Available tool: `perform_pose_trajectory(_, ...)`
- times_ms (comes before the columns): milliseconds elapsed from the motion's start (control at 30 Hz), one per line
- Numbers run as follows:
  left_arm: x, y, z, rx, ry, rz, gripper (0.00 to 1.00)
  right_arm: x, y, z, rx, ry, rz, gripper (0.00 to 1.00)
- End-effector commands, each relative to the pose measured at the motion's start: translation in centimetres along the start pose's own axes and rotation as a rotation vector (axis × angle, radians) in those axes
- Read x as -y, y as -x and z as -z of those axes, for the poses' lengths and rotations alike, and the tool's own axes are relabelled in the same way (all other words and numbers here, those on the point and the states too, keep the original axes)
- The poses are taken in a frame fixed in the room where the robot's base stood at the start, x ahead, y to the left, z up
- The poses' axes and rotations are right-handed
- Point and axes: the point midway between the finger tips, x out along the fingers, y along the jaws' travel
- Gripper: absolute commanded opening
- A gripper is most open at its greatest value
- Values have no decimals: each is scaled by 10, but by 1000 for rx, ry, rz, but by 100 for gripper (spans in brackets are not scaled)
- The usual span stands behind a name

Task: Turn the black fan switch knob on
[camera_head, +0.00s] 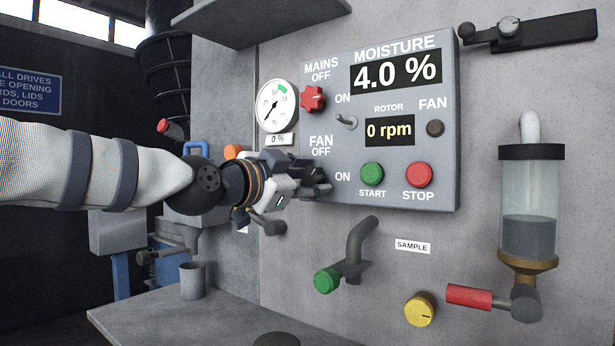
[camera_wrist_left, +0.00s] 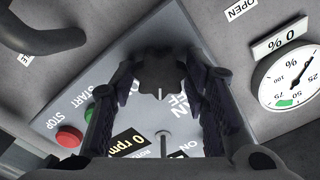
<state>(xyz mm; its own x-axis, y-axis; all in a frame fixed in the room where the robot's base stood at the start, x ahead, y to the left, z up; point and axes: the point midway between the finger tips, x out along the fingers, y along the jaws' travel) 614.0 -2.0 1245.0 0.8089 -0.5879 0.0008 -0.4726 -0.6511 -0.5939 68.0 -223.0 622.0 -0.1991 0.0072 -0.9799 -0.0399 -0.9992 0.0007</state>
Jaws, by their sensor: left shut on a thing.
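The control panel (camera_head: 440,100) stands on the grey wall, with a FAN OFF / ON label pair on its lower left. My left gripper (camera_head: 316,183) reaches in from the left to that spot and covers most of the fan knob in the head view. In the left wrist view, the black fan switch knob (camera_wrist_left: 163,70) sits between the two fingers, and the gripper is shut on it. The fan lamp (camera_head: 435,128) looks dark. The rotor display (camera_head: 390,131) reads 0 rpm. My right gripper is not in view.
The red mains knob (camera_head: 312,98) and a small toggle lever (camera_head: 346,121) are just above my gripper. Green start (camera_head: 372,173) and red stop (camera_head: 418,174) buttons are to its right. A gauge (camera_head: 277,105) is at upper left, and a pipe with a green end (camera_head: 327,280) below.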

Motion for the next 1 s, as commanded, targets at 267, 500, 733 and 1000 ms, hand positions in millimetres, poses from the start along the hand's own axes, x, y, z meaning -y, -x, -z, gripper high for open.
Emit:
perform_pose_trajectory(267, 0, 1, 1, 2, -264, -1, 14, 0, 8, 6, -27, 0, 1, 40)
perform_pose_trajectory(500, 0, 1, 1, 2, -492, -1, 14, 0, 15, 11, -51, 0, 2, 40)
perform_pose_trajectory(733, 0, 0, 1, 1, -685, -1, 14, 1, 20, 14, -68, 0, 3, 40)
perform_pose_trajectory(1000, -1, 0, -1, 2, -850, -3, 14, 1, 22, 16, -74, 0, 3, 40)
